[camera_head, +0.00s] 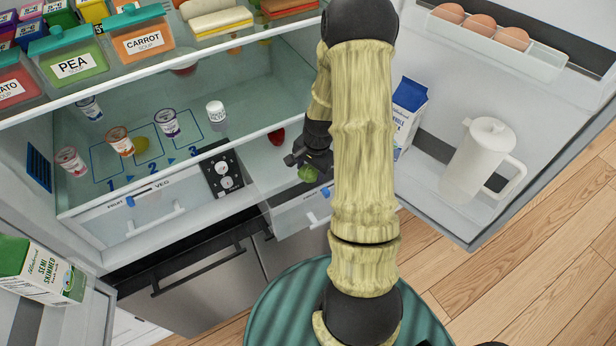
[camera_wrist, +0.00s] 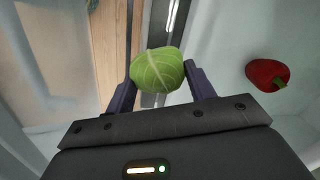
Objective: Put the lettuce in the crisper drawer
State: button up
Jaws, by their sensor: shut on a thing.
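The lettuce (camera_wrist: 158,70) is a round, pale green head with light veins. My gripper (camera_wrist: 160,88) is shut on it, one finger at each side, in the wrist view. In the head view the lettuce (camera_head: 308,174) hangs under my gripper (camera_head: 310,165), at the opened right crisper drawer (camera_head: 300,214). My arm hides part of that drawer. A red pepper (camera_wrist: 267,74) lies to the right of the lettuce in the wrist view, and it also shows in the head view (camera_head: 277,137). I cannot tell whether the lettuce touches the drawer.
The left drawer (camera_head: 150,215) is shut, beside a dial panel (camera_head: 222,173). Small pots, such as one white pot (camera_head: 216,114), stand on the shelf above. The open right door holds a white jug (camera_head: 482,158), a blue carton (camera_head: 406,112) and eggs (camera_head: 482,27).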

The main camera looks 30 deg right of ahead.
aim_at(312, 182)
jog(key=shift+s+f, duration=0.1)
jog(key=shift+f, duration=0.7)
jog(key=shift+s+d+f, duration=0.1)
jog(key=shift+d, duration=0.05)
jog(key=shift+f+p, duration=0.55)
jog(key=shift+f, duration=1.5)
jog(key=shift+f, duration=0.15)
jog(key=o, duration=1)
jog(key=shift+o, duration=0.2)
